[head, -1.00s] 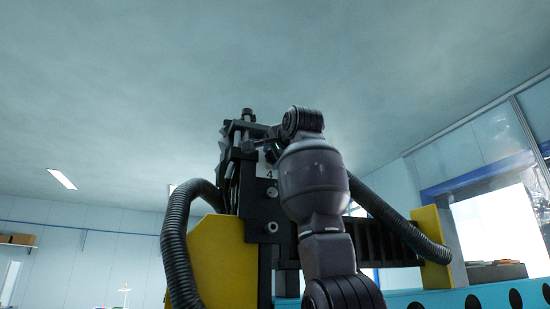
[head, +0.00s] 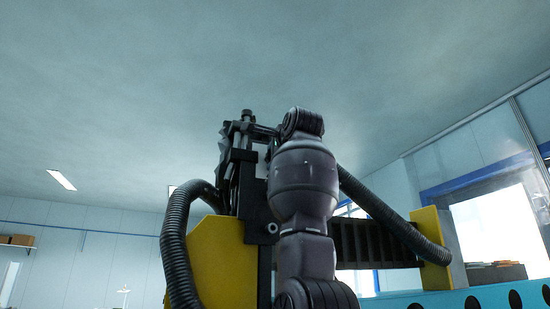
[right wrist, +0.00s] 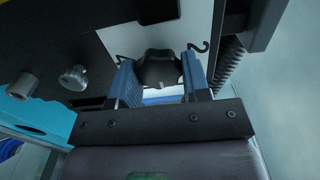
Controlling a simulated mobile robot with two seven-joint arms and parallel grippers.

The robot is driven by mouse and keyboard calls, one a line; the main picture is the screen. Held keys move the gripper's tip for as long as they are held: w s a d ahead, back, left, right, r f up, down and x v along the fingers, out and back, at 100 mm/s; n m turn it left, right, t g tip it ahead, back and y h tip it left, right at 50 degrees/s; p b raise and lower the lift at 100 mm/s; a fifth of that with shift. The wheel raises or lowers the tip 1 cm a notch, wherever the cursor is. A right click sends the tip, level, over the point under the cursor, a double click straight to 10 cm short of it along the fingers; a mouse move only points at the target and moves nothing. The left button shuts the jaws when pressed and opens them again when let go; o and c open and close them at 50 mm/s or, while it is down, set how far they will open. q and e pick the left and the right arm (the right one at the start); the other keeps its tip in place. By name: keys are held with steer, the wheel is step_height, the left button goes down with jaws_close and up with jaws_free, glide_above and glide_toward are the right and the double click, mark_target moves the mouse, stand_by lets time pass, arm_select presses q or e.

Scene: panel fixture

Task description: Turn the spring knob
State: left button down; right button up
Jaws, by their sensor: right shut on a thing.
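The spring knob (right wrist: 158,72) is a dark rounded knob in front of a white plate (right wrist: 140,38) in the right wrist view. My right gripper (right wrist: 159,62) has its two blue fingers on either side of the knob and is shut on it. In the head view my right arm stands up in front of the fixture (head: 257,200) and hides the knob and most of the gripper. My left gripper is in neither view.
The fixture has yellow side plates (head: 215,262) and thick ribbed black hoses (head: 172,240). A blue beam with dark holes (head: 470,300) runs at lower right.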

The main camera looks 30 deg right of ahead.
stand_by(0.3)
steer(key=o, duration=0.9)
steer(key=shift+s, duration=0.15)
steer(key=b+v, duration=0.3)
steer(key=v, duration=0.7)
steer(key=shift+s, duration=0.3)
steer(key=shift+f, duration=0.1)
